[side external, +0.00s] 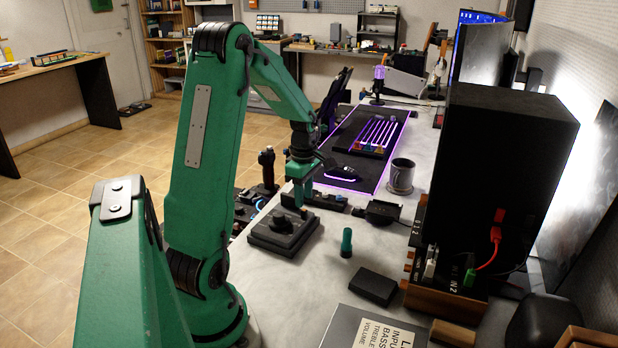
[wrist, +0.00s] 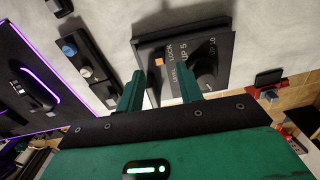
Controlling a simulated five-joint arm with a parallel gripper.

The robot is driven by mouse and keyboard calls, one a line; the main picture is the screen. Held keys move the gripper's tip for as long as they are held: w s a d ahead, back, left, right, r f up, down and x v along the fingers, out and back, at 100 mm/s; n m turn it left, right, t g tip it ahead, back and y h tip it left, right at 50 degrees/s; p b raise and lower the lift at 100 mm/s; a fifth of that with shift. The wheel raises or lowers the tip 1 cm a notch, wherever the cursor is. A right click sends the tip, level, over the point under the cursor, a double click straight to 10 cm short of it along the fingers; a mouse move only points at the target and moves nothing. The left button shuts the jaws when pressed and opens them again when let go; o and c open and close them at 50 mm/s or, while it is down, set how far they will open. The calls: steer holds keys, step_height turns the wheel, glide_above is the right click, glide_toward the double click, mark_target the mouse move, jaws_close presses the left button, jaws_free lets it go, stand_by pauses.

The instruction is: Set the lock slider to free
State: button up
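A dark grey control box (side external: 268,238) stands on the bench below my gripper. In the wrist view, the control box (wrist: 143,42) has white lettering that includes "LOCK", "UP 5" and "10". A small orange piece (wrist: 158,61) sits beside the "LOCK" lettering; it looks like the lock slider, but its setting cannot be read. In the side view, my gripper (side external: 301,192) points down over the box's far side.
Another panel with a blue knob (wrist: 70,48) lies left of the box in the wrist view. In the side view, a mug (side external: 401,176), a green-topped cylinder (side external: 347,240) and a black block (side external: 372,287) stand to the right. Bare bench lies between them.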

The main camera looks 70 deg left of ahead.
mark_target(304, 210)
steer(key=shift+r, duration=1.8)
steer(key=d+r+m+t+y, duration=0.1)
steer(key=d+r+m, duration=0.3)
steer(key=d+m, duration=0.3)
steer(key=d+r+m+t, duration=0.1)
steer(key=d+r+m, duration=0.4)
steer(key=d, duration=0.3)
steer(key=s+d+r+m+t, duration=0.1)
steer(key=s+d+m, duration=0.2)
steer(key=d+m, duration=0.3)
steer(key=s+d+r+m+t+h, duration=0.1)
steer(key=s+d+m+t, duration=0.1)
steer(key=s+d+m, duration=0.2)
steer(key=shift+d+r+m+t, duration=0.35)
steer(key=shift+d+m, duration=0.9)
steer(key=shift+m, duration=0.75)
steer(key=shift+s, duration=0.1)
